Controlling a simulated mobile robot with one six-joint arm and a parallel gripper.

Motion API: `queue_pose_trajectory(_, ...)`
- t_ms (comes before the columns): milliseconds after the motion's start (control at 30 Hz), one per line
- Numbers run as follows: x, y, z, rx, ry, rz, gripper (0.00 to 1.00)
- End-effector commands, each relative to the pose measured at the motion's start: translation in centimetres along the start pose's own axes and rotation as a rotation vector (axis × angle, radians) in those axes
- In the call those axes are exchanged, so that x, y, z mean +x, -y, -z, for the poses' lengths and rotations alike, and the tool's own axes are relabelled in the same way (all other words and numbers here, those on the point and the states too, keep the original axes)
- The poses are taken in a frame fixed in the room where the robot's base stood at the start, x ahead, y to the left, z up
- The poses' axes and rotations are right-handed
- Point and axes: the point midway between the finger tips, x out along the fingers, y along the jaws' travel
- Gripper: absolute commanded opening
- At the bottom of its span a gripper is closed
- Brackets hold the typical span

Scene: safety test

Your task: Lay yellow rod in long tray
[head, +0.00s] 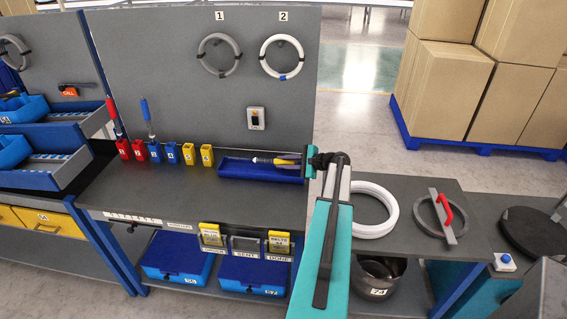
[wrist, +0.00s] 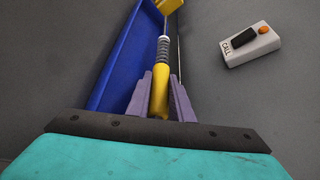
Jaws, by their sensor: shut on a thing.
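The yellow rod (head: 264,160) shows in the head view over the long blue tray (head: 235,170), pointing left. Its yellow grip (wrist: 159,90) is between the two purple fingers of my gripper (wrist: 161,84) in the wrist view, with a ribbed grey section and a light shaft beyond. My gripper (head: 300,161) is shut on the rod at the tray's right end in the head view. In the wrist view the tray (wrist: 112,70) runs along the left of the rod. I cannot tell whether the rod touches the tray.
A yellow holder (head: 207,155) stands just left of the tray, beside blue and red holders. A white call box (head: 256,118) is on the grey panel behind. A white ring (head: 375,188) lies right of my arm. The bench front (head: 150,195) is clear.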

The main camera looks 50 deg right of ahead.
Motion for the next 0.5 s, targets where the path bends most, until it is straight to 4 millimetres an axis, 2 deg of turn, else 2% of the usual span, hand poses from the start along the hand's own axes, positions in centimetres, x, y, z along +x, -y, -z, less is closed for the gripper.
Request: queue_pose_trajectory(500, 0.84, -1.32, 1.14, 0.000, -0.001, -0.004, 0.00)
